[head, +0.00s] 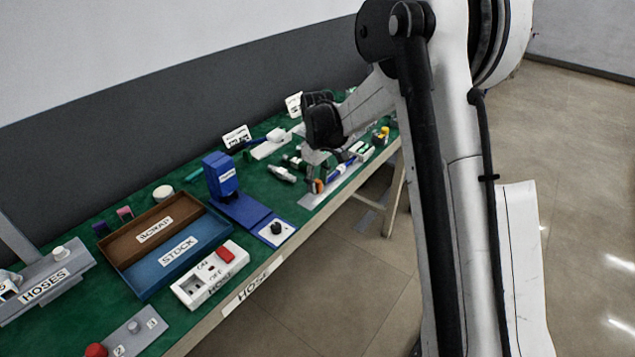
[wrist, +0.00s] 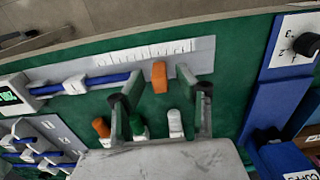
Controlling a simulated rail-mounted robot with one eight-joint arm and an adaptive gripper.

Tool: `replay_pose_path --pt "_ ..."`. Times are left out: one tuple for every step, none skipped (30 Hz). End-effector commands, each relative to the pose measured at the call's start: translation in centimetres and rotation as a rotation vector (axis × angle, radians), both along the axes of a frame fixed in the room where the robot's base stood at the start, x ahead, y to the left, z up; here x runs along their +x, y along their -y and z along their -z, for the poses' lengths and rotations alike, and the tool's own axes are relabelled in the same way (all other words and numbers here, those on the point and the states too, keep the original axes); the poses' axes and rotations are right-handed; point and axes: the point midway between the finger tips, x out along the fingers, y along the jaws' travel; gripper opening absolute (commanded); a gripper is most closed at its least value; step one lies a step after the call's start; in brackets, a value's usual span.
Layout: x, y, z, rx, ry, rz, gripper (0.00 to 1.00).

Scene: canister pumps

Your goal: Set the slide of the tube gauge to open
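The tube gauge lies along the table's near edge, with a grey base plate, a white ruled scale (wrist: 155,52), a blue rail (wrist: 112,79) and a lit display box (wrist: 14,95) at its left end in the wrist view. A white block (wrist: 75,84) sits on the rail. An upright orange block (wrist: 159,77) stands below the scale, right of the rail; I cannot tell which block is the slide. My gripper (wrist: 162,94) is open, its fingertips either side of the orange block with gaps. In the head view my gripper (head: 317,170) is over the gauge's near end (head: 312,199).
Orange (wrist: 101,127), green (wrist: 138,126) and white (wrist: 175,124) pieces lie near my fingers. A blue stand with a dial plate (head: 277,230) is beside the gauge. A plate with several blue rails (wrist: 40,142) lies opposite. Trays (head: 178,272) and a switch box (head: 210,275) stand nearer.

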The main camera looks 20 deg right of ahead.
Motion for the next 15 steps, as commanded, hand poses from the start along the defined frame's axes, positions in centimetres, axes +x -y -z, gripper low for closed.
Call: replay_pose_path --pt "0.0 0.0 -0.01 0.0 0.0 0.0 0.33" --pt "0.0 0.0 -0.02 0.0 0.0 0.0 0.33" --pt "0.0 0.0 -0.02 0.0 0.0 0.0 0.33" --pt "0.0 0.0 -0.03 0.0 0.0 0.0 0.33" --pt "0.0 0.0 -0.03 0.0 0.0 0.0 0.32" --pt "0.0 0.0 -0.03 0.0 0.0 0.0 0.27" --pt "0.0 0.0 -0.04 0.0 0.0 0.0 0.23" --pt "0.0 0.0 -0.04 0.0 0.0 0.0 0.19" --pt "0.0 0.0 -0.04 0.0 0.0 0.0 0.13" --pt "0.0 0.0 -0.04 0.0 0.0 0.0 0.09" --pt "0.0 0.0 -0.04 0.0 0.0 0.0 0.05" --pt "0.0 0.0 -0.05 0.0 0.0 0.0 0.0" --pt "0.0 0.0 -0.05 0.0 0.0 0.0 0.0" --pt "0.0 0.0 -0.05 0.0 0.0 0.0 0.0" --pt "0.0 0.0 -0.05 0.0 0.0 0.0 0.0"
